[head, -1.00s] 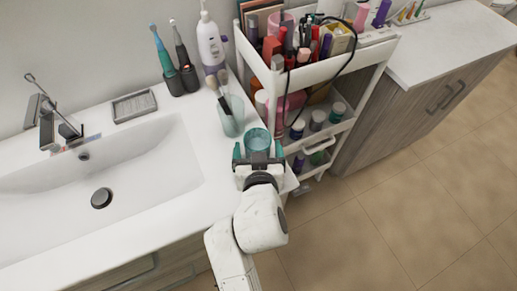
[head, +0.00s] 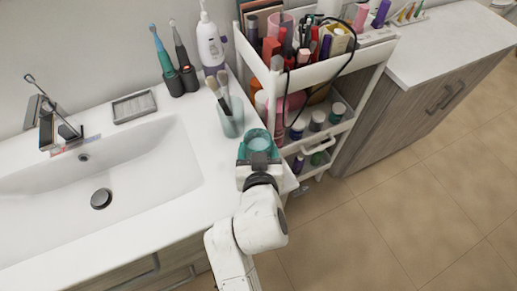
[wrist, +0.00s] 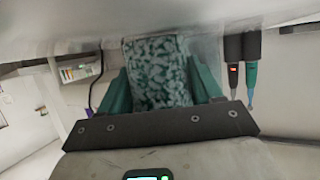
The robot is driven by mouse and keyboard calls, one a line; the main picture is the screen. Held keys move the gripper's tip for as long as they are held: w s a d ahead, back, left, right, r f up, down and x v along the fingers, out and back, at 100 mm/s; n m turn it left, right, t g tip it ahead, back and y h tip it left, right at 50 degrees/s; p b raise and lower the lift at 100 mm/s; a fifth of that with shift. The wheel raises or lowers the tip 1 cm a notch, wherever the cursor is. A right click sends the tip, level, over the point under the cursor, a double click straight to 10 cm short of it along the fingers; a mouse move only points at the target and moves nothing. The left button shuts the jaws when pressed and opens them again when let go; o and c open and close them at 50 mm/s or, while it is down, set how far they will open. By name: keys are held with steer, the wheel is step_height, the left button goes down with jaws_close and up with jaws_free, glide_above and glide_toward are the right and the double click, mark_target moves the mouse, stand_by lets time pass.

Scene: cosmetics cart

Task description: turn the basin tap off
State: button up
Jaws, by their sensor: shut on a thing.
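The basin tap (head: 47,122) stands at the back of the white basin (head: 140,160), at the far left in the head view. Its thin lever (head: 34,84) sticks up and toward the back left. I cannot make out a water stream. My gripper (head: 258,152) is far to the right of the tap, at the counter's right end. The tap is not seen in the wrist view.
A glass with brushes (head: 231,120) stands just behind the held cup. Toothbrushes in a dark holder (head: 181,80), a soap dish (head: 134,106) and a pump bottle (head: 211,45) line the back. The loaded cosmetics cart (head: 320,70) stands close on the right.

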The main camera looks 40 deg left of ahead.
steer(key=shift+r, duration=0.15)
steer(key=shift+r, duration=0.95)
steer(key=s+d+r+b, duration=0.1)
steer(key=s+d+r, duration=0.7)
steer(key=s+r, duration=0.2)
steer(key=shift+s+r+b, duration=0.35)
steer(key=shift+s+b, duration=0.05)
steer(key=shift+s, duration=0.15)
steer(key=shift+d, duration=0.15)
